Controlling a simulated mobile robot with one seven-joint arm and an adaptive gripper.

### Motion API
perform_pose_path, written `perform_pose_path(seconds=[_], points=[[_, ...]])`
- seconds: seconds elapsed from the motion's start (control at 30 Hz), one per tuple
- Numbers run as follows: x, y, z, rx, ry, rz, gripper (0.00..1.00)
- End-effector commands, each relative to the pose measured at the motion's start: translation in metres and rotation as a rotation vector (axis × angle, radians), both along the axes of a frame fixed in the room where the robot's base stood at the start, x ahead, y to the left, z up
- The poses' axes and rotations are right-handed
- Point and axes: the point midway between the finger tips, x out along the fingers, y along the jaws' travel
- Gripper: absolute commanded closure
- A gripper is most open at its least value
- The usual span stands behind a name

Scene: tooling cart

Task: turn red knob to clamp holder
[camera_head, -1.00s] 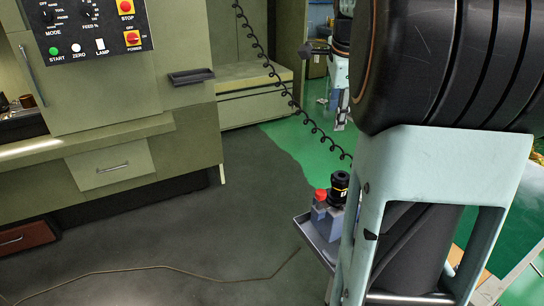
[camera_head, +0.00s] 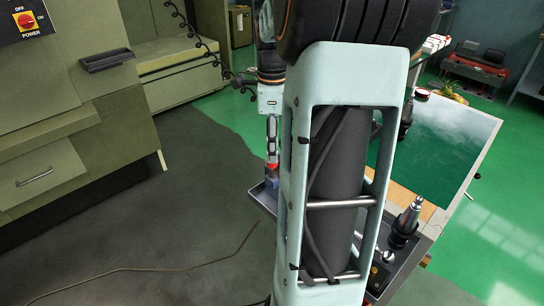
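The red knob (camera_head: 272,168) shows as a small patch of red directly below my gripper (camera_head: 272,157), at the left side of my arm link. The gripper points down, and its fingertips are at or just above the knob; I cannot tell whether they touch it or how far apart they are. Below the knob is a small part of the blue-grey clamping block (camera_head: 271,187), on a grey tray (camera_head: 263,197) at the cart's left edge. The black tool holder that stood beside the knob is hidden behind my gripper and arm.
The cart's green mat (camera_head: 440,148) lies right of my arm. Another tool holder (camera_head: 405,224) stands upright in a dark tray at the cart's front right. A green machine cabinet (camera_head: 60,120) stands at left, with a coiled cable (camera_head: 190,32) hanging nearby. Open dark floor lies between.

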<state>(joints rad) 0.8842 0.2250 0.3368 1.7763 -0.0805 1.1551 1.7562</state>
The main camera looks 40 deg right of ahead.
Motion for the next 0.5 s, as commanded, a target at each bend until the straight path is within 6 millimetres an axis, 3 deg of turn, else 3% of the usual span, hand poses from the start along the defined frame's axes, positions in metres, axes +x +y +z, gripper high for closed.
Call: perform_pose_path(seconds=[0.2,0.5], points=[[0.000,0.000,-0.030,0.001,0.001,0.001,0.61],[0.000,0.000,-0.037,-0.001,-0.002,0.001,0.61]])
